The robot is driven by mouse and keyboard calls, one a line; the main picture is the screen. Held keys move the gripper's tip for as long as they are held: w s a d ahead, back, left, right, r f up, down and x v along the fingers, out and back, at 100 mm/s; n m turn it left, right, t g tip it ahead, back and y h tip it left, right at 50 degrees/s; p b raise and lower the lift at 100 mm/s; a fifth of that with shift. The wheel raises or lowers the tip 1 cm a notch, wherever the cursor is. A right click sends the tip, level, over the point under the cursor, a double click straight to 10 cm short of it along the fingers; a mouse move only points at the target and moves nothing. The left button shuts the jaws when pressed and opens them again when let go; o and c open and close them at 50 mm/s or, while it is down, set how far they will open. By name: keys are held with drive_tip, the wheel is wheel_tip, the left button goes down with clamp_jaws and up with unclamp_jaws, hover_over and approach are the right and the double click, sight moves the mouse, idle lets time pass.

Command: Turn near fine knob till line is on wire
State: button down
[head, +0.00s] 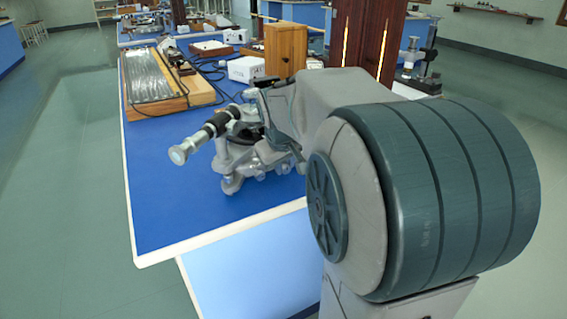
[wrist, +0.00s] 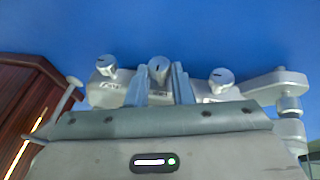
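The grey spectrometer (head: 243,155) stands on the blue bench, its dark telescope tube (head: 216,124) pointing to the near left. In the wrist view three silver knobs with dark index marks show: a left knob (wrist: 106,65), a middle knob (wrist: 158,68) and a right knob (wrist: 221,79). The two fingers of my gripper (wrist: 160,86) stand apart, one on each side of the middle knob. I cannot tell whether they touch it. In the head view my arm hides the fingers and knobs. The line and the wire do not show in either view.
A ribbed grey panel on a wooden base (head: 150,78), a white box (head: 246,69) and a wooden box (head: 285,48) stand behind the spectrometer. Black cables lie nearby. The blue bench top (head: 165,215) is bare towards its near left corner.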

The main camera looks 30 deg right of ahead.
drive_tip(key=shift+r+p, duration=0.1)
drive_tip(key=shift+p, duration=0.25)
drive_tip(key=shift+d+r+y+p, duration=0.15)
drive_tip(key=shift+d+y+p, duration=0.05)
drive_tip(key=shift+y+p, duration=0.75)
drive_tip(key=shift+d+m+y+p, duration=0.2)
drive_tip(key=shift+m+y+p, duration=0.2)
drive_tip(key=shift+y+p, duration=0.2)
drive_tip(key=y, duration=0.2)
drive_tip(key=d+y+b, duration=0.1)
drive_tip(key=y, duration=0.1)
drive_tip(key=shift+f+m, duration=0.4)
drive_tip(key=shift+d+f+m+y+b, duration=0.1)
drive_tip(key=shift+m+y+b, duration=0.1)
drive_tip(key=shift+y, duration=0.8)
drive_tip(key=shift+d+f+m+y+b, duration=0.1)
drive_tip(key=shift+m+y, duration=0.1)
drive_tip(key=shift+y, duration=0.75)
